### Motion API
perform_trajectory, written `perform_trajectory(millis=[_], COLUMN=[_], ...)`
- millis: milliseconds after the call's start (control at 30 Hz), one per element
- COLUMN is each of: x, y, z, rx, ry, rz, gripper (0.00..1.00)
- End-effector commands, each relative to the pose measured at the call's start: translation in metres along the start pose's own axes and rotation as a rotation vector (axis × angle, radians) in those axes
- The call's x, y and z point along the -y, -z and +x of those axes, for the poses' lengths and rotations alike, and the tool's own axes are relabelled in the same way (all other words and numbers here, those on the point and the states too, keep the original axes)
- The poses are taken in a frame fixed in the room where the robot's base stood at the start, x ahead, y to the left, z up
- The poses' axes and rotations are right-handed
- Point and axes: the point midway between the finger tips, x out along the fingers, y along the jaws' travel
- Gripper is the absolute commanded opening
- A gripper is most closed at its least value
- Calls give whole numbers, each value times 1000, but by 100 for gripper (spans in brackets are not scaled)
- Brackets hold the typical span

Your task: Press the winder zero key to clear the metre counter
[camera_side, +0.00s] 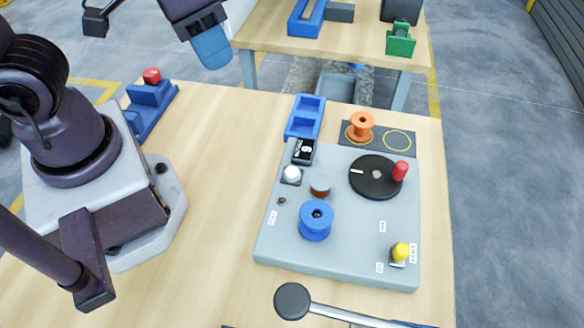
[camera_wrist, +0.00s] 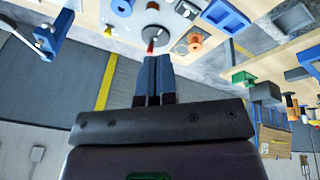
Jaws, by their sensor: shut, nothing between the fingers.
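The grey winder panel (camera_side: 340,258) lies on the wooden table. A small black counter display (camera_side: 304,149) with a white mark stands at its upper left edge. A white round key (camera_side: 291,174) sits just below the display; its label is too small to read. My gripper (camera_side: 213,62) hangs at the top of the side view, above and to the left of the panel, apart from the key. Its blue fingers are together and empty, as the wrist view also shows (camera_wrist: 154,60). In the wrist view the panel is at the top, and I cannot clearly make out the key.
On the panel are a blue spool (camera_side: 316,221), a black disc (camera_side: 370,184) with a red handle (camera_side: 400,170), and a yellow knob (camera_side: 400,251). An orange spool (camera_side: 361,125) and a blue tray (camera_side: 305,116) stand behind. A black-knobbed lever (camera_side: 291,301) is in front.

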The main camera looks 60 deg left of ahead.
Motion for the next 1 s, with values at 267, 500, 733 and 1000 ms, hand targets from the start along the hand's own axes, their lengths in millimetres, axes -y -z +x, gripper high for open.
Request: perform_trajectory(millis=[267, 500, 733, 1000], x=[-76, -89, -48, -11], y=[10, 19, 35, 53], z=[84, 151, 173, 152], rx=[55, -91, -458, -788], ry=[-160, -149, -209, -457], rz=[-553, -1343, -2057, -2521], gripper=[0, 0, 0, 0])
